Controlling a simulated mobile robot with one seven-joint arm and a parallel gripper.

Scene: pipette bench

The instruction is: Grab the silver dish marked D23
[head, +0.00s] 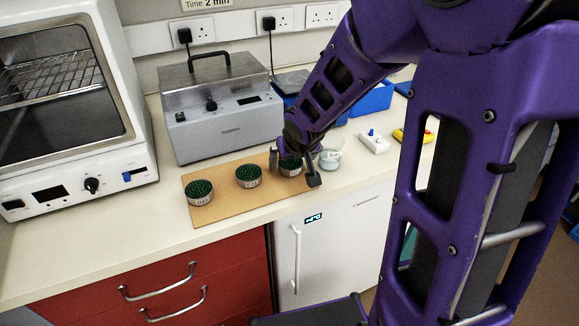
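Three round silver dishes with dark green, dotted tops stand in a row on a brown board (230,202). They are the left dish (200,193), the middle dish (248,176) and the right dish (290,167). Each has a pale label on its front, too small to read surely, so I cannot tell which is D23. My gripper (293,170) is over the right dish, pointing down. Its fingers are spread, one to the left of this dish and one at its front right. I cannot tell whether they touch it. My gripper hides part of that dish.
A glass beaker (330,159) stands close right of my gripper. A white item (374,142) and a yellow item (412,135) lie farther right. A grey metal box (220,115) stands behind the board, a white oven (70,100) at left. The front counter strip is clear.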

